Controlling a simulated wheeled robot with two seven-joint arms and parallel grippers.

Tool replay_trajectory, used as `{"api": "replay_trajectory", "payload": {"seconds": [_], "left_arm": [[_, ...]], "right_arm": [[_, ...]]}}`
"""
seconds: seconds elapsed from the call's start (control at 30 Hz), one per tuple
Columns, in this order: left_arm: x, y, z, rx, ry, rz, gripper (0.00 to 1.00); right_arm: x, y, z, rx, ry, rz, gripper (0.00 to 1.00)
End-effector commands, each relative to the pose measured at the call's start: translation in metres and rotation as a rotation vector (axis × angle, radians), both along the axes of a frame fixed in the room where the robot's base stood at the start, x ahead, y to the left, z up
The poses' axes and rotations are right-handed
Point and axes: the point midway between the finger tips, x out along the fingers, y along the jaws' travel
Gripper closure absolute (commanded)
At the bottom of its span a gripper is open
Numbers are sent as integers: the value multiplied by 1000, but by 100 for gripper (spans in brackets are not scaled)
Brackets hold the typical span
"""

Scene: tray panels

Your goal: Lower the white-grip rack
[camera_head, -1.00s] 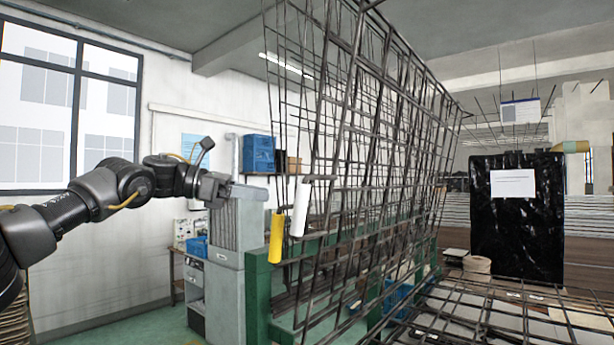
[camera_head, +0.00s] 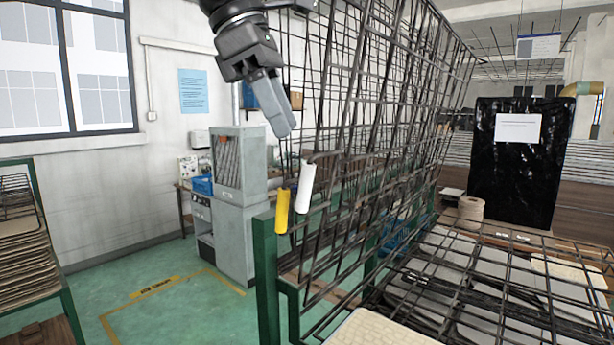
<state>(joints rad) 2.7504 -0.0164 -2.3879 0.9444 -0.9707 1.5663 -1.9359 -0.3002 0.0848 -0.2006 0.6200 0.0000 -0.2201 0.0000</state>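The raised wire rack (camera_head: 385,110) stands steeply tilted at the centre, with more than one mesh panel close together. A white grip (camera_head: 305,187) and a yellow grip (camera_head: 282,211) sit side by side on its left edge; the white one is slightly higher and to the right. My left gripper (camera_head: 283,118) comes down from the top, above and a little left of the white grip, apart from it. Its fingers overlap in this view, so their opening cannot be told. My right gripper is not in view.
A lowered wire rack (camera_head: 480,290) lies flat at the lower right. A green frame post (camera_head: 266,280) stands under the grips. A grey cabinet (camera_head: 235,215) is behind on the left, a stacked rack (camera_head: 28,245) at far left. Green floor between them is clear.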

Motion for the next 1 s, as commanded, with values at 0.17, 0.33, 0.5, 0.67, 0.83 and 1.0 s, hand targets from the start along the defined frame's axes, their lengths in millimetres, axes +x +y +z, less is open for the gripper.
{"api": "replay_trajectory", "payload": {"seconds": [0.17, 0.33, 0.5, 0.67, 0.83, 1.0], "left_arm": [[2, -7, -16, -4, 5, -4, 61], [4, -17, -41, -3, 5, -6, 61], [6, -27, -66, -1, 6, -7, 61], [9, -35, -85, 1, 4, -4, 61], [10, -40, -96, -1, 0, -2, 61], [10, -41, -98, -1, -1, -3, 61]], "right_arm": [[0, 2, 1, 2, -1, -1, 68], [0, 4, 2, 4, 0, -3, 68], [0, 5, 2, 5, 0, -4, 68], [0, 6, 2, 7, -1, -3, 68], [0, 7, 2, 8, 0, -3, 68], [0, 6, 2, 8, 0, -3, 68]]}}
